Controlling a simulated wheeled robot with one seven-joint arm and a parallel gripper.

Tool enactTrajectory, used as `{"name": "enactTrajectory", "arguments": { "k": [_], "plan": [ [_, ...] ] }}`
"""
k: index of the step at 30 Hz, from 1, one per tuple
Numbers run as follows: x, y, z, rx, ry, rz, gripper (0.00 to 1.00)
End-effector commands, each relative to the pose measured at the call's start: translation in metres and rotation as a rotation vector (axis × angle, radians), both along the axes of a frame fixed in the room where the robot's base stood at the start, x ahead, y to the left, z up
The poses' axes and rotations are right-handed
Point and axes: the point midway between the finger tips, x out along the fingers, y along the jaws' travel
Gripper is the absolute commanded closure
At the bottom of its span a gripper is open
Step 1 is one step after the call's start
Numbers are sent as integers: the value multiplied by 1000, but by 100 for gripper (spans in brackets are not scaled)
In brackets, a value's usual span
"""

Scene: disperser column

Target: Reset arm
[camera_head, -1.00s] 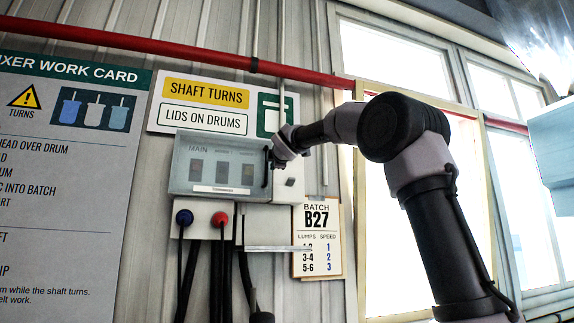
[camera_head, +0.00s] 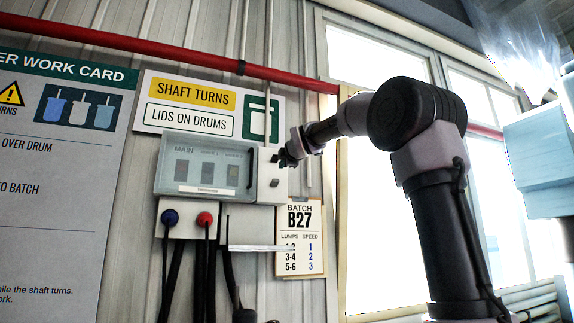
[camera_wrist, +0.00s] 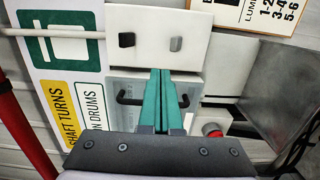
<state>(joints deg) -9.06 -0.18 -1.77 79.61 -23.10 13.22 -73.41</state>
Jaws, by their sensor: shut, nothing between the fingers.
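My gripper (camera_head: 284,158) is up at the wall, in front of the upper right part of the grey switch box. In the wrist view its green fingers (camera_wrist: 165,78) are pressed together with nothing between them. The switch box has a clear cover (camera_head: 207,165) marked MAIN, with a black upright handle (camera_head: 251,168) at its right edge. Beside it is a white panel (camera_head: 267,192) with a small dark knob (camera_head: 274,183). The wrist view shows a black knob (camera_wrist: 126,40) and a grey knob (camera_wrist: 176,44) on this panel. The fingers hide the handle's middle there.
Below the box are a blue plug (camera_head: 170,217) and a red plug (camera_head: 205,219) with hanging black cables. A thin shelf (camera_head: 262,248) sticks out before the B27 batch card (camera_head: 300,262). A red pipe (camera_head: 130,52) crosses above. A pale blue body (camera_head: 540,150) stands at right.

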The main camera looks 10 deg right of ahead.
Motion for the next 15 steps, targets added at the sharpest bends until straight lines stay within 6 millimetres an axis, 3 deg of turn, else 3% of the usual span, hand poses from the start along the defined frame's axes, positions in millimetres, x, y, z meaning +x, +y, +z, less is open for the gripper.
{"name": "enactTrajectory", "arguments": {
  "k": [12,15],
  "plan": [
    [-5,-14,0,1,-2,0,100],
    [-13,-17,-8,50,26,-5,100]
  ]
}}
